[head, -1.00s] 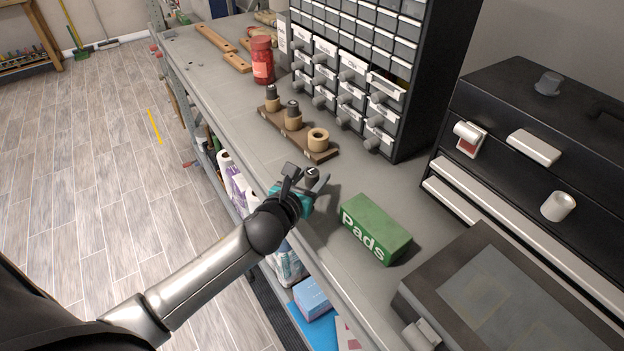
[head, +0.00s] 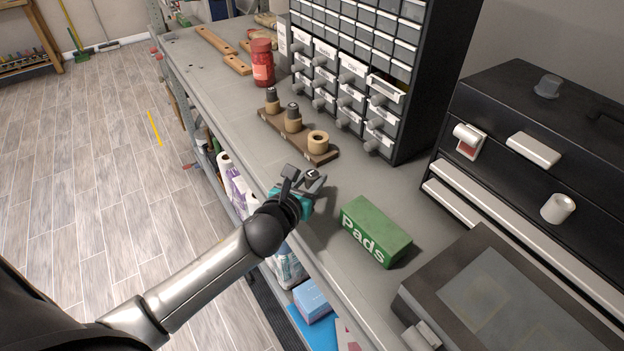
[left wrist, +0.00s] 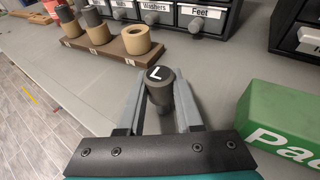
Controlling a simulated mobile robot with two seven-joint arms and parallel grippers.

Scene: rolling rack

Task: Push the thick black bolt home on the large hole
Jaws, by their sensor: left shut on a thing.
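The thick black bolt (head: 312,174), its top marked with a white L, stands upright at the left gripper (head: 308,177). In the left wrist view the bolt (left wrist: 160,88) is between the two grey fingers, which are shut on it. I cannot tell whether its hidden lower end touches the bench. The wooden board (head: 272,121) lies just beyond, with three tan collars in a row. The nearest, largest collar (head: 318,141) has an open, empty hole. The other two hold dark bolts, the middle one (head: 293,111) and the far one (head: 271,94). My right gripper is not in view.
A green Pads box (head: 375,231) lies on the bench right of the gripper. A drawer cabinet (head: 408,136) stands behind the board, and a red jar (head: 262,63) beyond its far end. The bench between gripper and board is clear.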

